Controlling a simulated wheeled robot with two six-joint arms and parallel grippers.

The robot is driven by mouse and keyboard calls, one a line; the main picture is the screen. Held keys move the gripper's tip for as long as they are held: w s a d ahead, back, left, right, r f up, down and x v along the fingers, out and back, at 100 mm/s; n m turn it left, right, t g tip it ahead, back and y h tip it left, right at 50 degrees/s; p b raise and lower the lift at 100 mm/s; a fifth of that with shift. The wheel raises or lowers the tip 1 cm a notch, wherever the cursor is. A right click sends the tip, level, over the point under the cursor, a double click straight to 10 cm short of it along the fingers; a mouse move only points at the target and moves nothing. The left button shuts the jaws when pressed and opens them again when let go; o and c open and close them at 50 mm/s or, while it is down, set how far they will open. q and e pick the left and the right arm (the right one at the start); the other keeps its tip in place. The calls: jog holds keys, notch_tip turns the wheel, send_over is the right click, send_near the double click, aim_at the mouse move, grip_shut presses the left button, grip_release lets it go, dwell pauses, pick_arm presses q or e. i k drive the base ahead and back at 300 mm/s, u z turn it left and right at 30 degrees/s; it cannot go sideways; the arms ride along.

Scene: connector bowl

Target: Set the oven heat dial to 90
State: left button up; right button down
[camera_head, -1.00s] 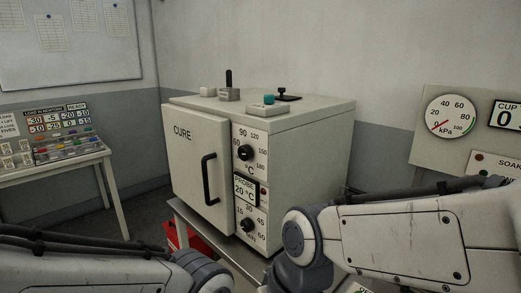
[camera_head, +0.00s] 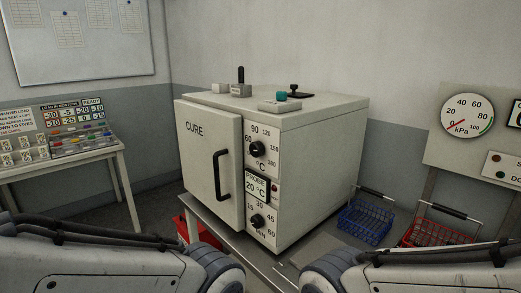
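The oven (camera_head: 229,160) is a pale box marked CURE, with its door (camera_head: 207,165) closed and a black handle. Its heat dial (camera_head: 257,148) is a black knob on the front panel, ringed by 60, 90, 120, 150 and 180 and marked °C. The knob's exact setting is too small to read. Below it a probe display reads 20 °C, and a second dial (camera_head: 257,220) is ringed by 15, 30, 45 and 60. My two arms come in along the bottom edge, apart from the oven. Both grippers are out of the picture.
The oven stands on a metal table (camera_head: 230,242). Small fixtures, including a teal button (camera_head: 281,96), sit on top. A blue basket (camera_head: 366,222) and a red basket (camera_head: 440,232) are at right. A sorting table (camera_head: 75,150) stands left. The space before the dials looks clear.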

aim_at(256, 149)
jog(key=k, duration=1.3)
jog(key=u, duration=0.9)
jog(key=i, duration=1.15)
jog(key=z, duration=0.5)
jog(key=i, duration=0.55)
jog(key=z, duration=0.7)
